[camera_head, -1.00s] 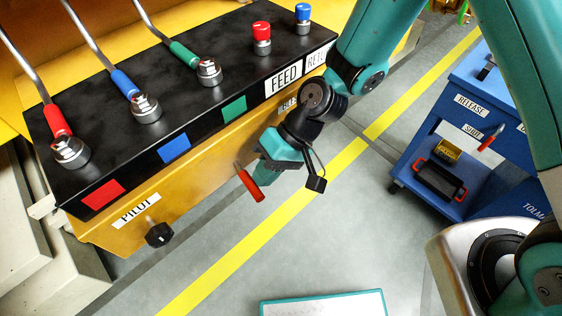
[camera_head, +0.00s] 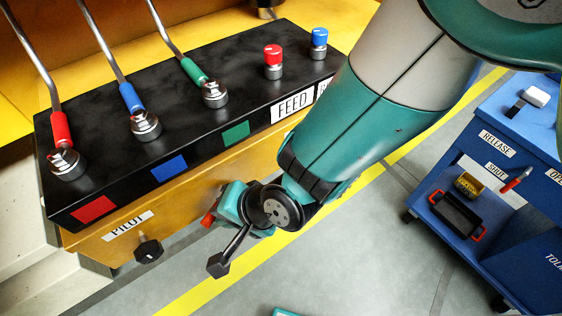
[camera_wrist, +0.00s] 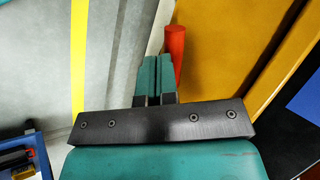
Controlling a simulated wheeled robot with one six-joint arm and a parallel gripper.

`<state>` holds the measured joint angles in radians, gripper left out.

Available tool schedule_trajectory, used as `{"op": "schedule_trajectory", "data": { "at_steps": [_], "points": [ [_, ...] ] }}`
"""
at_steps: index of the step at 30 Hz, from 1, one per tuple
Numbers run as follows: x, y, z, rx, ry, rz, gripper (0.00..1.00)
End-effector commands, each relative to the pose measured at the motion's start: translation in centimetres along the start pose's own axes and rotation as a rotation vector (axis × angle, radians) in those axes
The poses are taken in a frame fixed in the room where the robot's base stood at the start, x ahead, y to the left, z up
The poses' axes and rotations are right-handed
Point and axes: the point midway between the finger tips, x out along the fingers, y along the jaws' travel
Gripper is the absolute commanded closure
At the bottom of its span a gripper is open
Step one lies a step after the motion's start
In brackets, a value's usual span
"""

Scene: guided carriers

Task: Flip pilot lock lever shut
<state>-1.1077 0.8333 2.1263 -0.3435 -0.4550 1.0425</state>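A red-handled lever (camera_head: 208,219) is on the yellow front panel (camera_head: 185,207), to the right of the PILOT label (camera_head: 129,226). In the head view only its red end shows beside my gripper (camera_head: 226,208); its pivot is hidden. In the wrist view the red handle (camera_wrist: 176,50) stands just right of my teal fingers (camera_wrist: 156,76). The fingers are together with nothing between them. The handle is beside them, not in them; I cannot tell whether they touch.
A black knob (camera_head: 148,250) sticks out below the PILOT label. Above is the black console (camera_head: 190,125) with several levers and buttons. A blue cart (camera_head: 470,215) with RELEASE and SHUT labels stands at right. The grey floor (camera_head: 370,255) between is clear.

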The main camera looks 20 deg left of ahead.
Motion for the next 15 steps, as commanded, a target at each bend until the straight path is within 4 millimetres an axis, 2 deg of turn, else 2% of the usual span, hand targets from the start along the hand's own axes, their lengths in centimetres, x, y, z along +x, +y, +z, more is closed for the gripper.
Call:
{"op": "schedule_trajectory", "data": {
  "at_steps": [15],
  "points": [
    [1.4,-1.5,0.3,-0.001,-0.003,0.000,1.00]
  ]
}}
